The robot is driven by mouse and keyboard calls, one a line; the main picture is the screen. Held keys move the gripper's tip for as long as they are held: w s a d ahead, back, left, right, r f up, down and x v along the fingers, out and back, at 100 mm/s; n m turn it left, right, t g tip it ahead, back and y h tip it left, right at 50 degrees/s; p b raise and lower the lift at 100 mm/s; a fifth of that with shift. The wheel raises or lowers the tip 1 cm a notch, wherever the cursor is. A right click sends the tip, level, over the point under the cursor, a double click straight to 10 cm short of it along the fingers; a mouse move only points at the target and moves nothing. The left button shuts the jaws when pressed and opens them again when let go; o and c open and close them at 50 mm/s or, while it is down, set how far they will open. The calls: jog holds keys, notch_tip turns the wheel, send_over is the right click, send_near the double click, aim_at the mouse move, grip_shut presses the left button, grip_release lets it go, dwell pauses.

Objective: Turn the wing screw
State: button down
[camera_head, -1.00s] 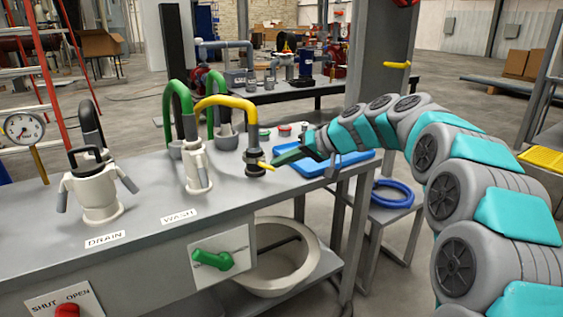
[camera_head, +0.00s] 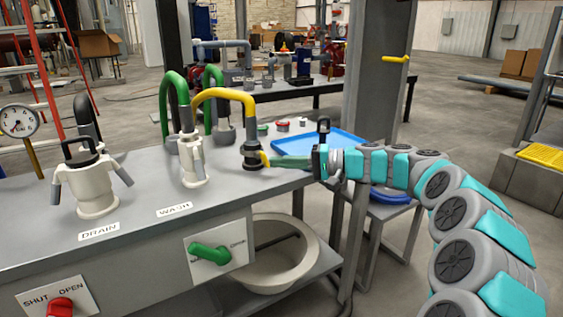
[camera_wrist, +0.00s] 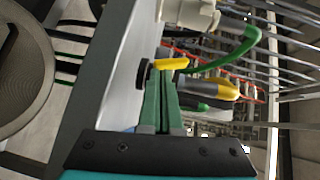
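I take the small yellow tab low on the dark fitting at the end of the yellow hose (camera_head: 225,94) as the wing screw (camera_head: 264,158). In the wrist view, the yellow wing screw (camera_wrist: 171,64) lies across the line of my fingertips, with a dark round part to its left. My gripper (camera_head: 276,161) reaches in from the right, its green fingers level with the tab. In the wrist view my gripper (camera_wrist: 163,76) has two fingers side by side with a very narrow gap. Contact with the tab is unclear.
White fittings (camera_head: 192,162) stand left on the grey bench (camera_head: 130,260). A green-handled valve (camera_head: 210,254) and a red knob (camera_head: 61,308) sit on its front. A blue tray (camera_head: 318,142) lies behind my gripper.

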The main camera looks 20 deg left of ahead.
jog(key=shift+s+a+f+m+y+b, duration=0.15)
jog(key=shift+f+m+y+b, duration=0.2)
jog(key=shift+m+y, duration=0.55)
jog(key=shift+f, duration=0.25)
dwell(0.7)
